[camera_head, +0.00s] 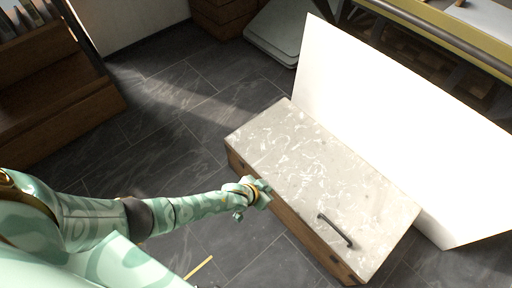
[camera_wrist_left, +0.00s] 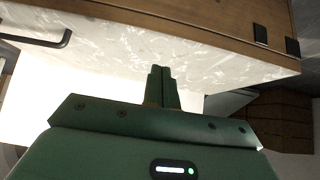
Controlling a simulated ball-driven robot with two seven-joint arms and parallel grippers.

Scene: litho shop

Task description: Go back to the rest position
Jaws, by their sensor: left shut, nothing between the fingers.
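My left arm reaches in from the left in the head view. Its green gripper (camera_head: 262,192) is at the near edge of a pale marbled top on a wooden cabinet. In the left wrist view the two fingers of my left gripper (camera_wrist_left: 161,72) are together, with nothing between them. The marbled top (camera_head: 320,180) shows behind the fingers; whether they touch it cannot be told. My right gripper is in neither view.
A dark bar handle (camera_head: 335,231) lies on the marbled top. A large white panel (camera_head: 390,120) stands behind the cabinet. Wooden shelving (camera_head: 50,85) is at the upper left. A thin yellow stick (camera_head: 199,269) is at the bottom. Dark tiled floor (camera_head: 165,120) is clear between.

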